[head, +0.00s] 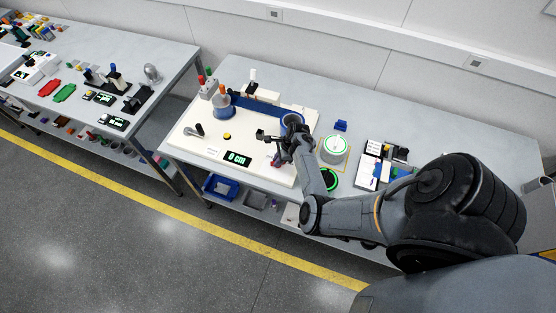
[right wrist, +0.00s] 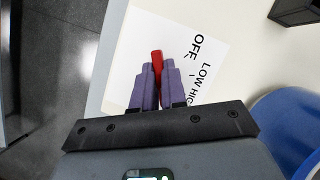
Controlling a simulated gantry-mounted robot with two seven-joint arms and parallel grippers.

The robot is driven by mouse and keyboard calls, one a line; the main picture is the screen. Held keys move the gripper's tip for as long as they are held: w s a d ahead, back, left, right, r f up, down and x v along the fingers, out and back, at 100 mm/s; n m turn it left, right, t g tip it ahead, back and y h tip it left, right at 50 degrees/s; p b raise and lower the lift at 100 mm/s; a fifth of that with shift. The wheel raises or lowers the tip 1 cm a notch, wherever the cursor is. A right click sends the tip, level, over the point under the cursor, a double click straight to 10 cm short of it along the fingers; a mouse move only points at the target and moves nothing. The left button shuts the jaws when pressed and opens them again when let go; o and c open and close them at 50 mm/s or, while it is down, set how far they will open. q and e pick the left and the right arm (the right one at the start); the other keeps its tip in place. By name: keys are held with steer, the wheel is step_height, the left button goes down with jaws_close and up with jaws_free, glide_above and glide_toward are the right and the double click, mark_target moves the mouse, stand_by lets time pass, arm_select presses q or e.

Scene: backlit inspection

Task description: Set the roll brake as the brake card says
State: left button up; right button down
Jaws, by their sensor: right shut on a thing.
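My right gripper (head: 276,161) is at the front right of the cream machine board (head: 190,146). In the right wrist view its purple fingers (right wrist: 158,72) are shut on a red lever (right wrist: 157,56). The lever tip shows beyond the fingers, on a white label panel (right wrist: 188,32) reading OFF, LOW and a partly hidden word starting HI. The lever tip lies beside the lettering, closest to OFF; its exact setting is unclear. A blue web (head: 255,103) runs between a spool (head: 223,107) and a blue roll (head: 292,119). I cannot pick out a brake card. My left gripper is not in view.
A display reading 0 cm (head: 238,159), a yellow button (head: 227,136) and a black knob (head: 199,130) are on the board. A second table (head: 120,55) is at left.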

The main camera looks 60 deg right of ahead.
steer(key=shift+f+n, duration=0.1)
steer(key=shift+n, duration=0.2)
steer(key=n+g+y+p, duration=0.1)
steer(key=n, duration=0.2)
steer(key=shift+s, duration=0.1)
steer(key=shift+f+n+g, duration=0.1)
steer(key=shift+n+g, duration=0.5)
steer(key=shift+n, duration=1.3)
steer(key=shift+n+y, duration=0.3)
steer(key=c, duration=1.3)
jaws_free()
steer(key=shift+o, duration=0.6)
